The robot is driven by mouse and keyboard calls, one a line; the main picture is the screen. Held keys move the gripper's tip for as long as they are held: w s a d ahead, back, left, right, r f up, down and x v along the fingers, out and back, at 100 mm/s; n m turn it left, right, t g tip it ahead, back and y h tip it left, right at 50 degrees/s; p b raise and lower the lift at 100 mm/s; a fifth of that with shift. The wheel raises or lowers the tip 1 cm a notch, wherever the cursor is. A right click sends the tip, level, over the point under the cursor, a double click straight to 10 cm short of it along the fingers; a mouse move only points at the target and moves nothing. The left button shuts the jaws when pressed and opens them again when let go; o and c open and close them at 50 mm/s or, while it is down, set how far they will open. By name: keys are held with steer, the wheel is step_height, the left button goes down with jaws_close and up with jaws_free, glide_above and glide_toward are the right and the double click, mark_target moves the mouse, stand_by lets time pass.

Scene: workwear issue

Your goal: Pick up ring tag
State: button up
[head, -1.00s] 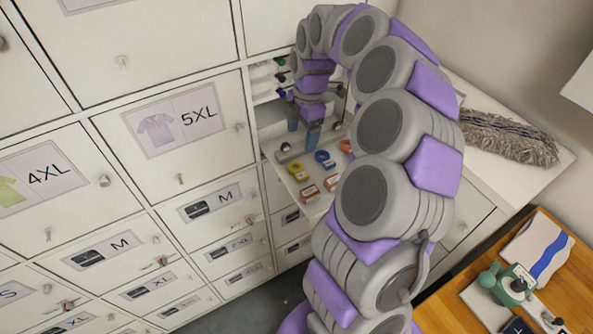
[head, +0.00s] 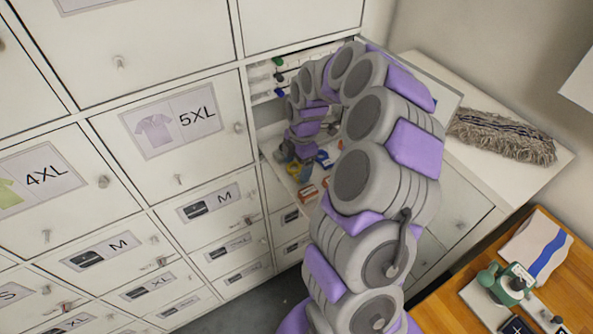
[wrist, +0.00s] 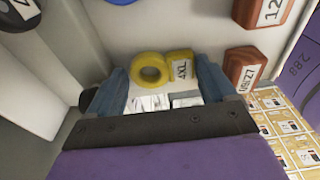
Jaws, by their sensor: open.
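The ring tag (wrist: 152,70) is yellow, with a round ring and a flat end labelled 4XL. In the wrist view it lies on a pale surface, between and just beyond the fingertips of my gripper (wrist: 164,82). The two blue fingers are apart, one on each side of it, and the frames do not show them touching it. In the head view my gripper (head: 298,150) is down in an open white drawer (head: 277,176), and the yellow tag there is mostly hidden behind it.
A blue ring tag (head: 323,159) lies right of my gripper. Labelled red blocks (wrist: 262,12) (wrist: 244,66) lie to the right in the wrist view. A drawer wall (wrist: 40,85) is close on the left. A grey mop head (head: 503,135) lies on a white top.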

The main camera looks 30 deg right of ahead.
mark_target(296, 170)
steer(key=shift+c, duration=0.4)
steer(key=shift+f, duration=0.1)
steer(key=c, duration=0.6)
steer(key=shift+r, duration=1.55)
steer(key=shift+s+r, duration=0.15)
steer(key=shift+r, duration=0.15)
steer(key=s+a, duration=0.2)
steer(key=s, duration=0.5)
steer(key=s+a+r+b, duration=0.1)
steer(key=s, duration=0.7)
steer(key=shift+s+a+r, duration=0.15)
steer(key=shift+a+r, duration=0.05)
steer(key=shift+a, duration=0.15)
